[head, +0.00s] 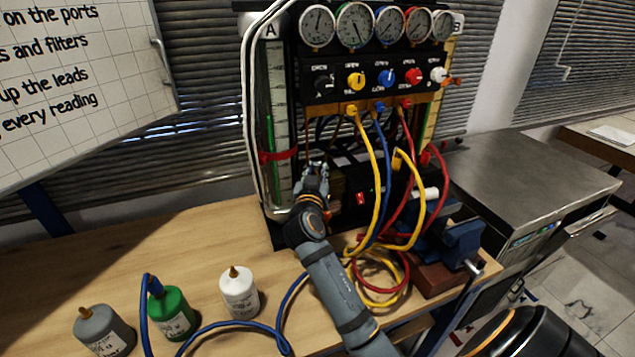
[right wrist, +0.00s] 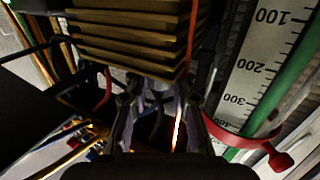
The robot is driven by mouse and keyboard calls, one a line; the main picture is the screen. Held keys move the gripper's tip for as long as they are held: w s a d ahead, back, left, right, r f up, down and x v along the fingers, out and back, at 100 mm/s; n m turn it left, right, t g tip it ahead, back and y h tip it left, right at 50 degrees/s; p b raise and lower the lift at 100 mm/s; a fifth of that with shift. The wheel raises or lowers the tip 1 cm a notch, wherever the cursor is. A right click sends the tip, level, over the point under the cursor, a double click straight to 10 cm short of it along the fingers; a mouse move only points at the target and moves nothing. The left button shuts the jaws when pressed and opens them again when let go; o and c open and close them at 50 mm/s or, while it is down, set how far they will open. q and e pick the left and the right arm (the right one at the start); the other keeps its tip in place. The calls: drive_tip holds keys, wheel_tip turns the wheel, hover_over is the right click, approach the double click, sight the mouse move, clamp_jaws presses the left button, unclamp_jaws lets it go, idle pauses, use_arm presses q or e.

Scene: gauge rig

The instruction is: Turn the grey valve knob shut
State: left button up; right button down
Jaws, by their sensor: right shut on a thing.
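The grey valve knob (head: 322,83) is the dark, leftmost knob in the row below the gauges in the head view. Its exact turn is too small to read. My right gripper (head: 313,178) is well below that knob, low at the front of the rig, and apart from it. In the right wrist view its fingers (right wrist: 155,105) reach to the lower edge of a stack of brown slats (right wrist: 135,35). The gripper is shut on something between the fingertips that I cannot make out. A thin orange line (right wrist: 193,25) runs beside the right finger. My left gripper is not in view.
Yellow (head: 355,80), blue (head: 386,77), red (head: 413,76) and white (head: 438,74) knobs share the row. Looped hoses (head: 376,170) hang right of my gripper. A blue vise (head: 462,238) stands at right.

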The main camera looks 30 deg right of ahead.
idle(0.3)
drive_tip(key=c, duration=1.1)
unclamp_jaws()
drive_tip(key=shift+c, duration=0.2)
wheel_tip(320, 180, up, 10)
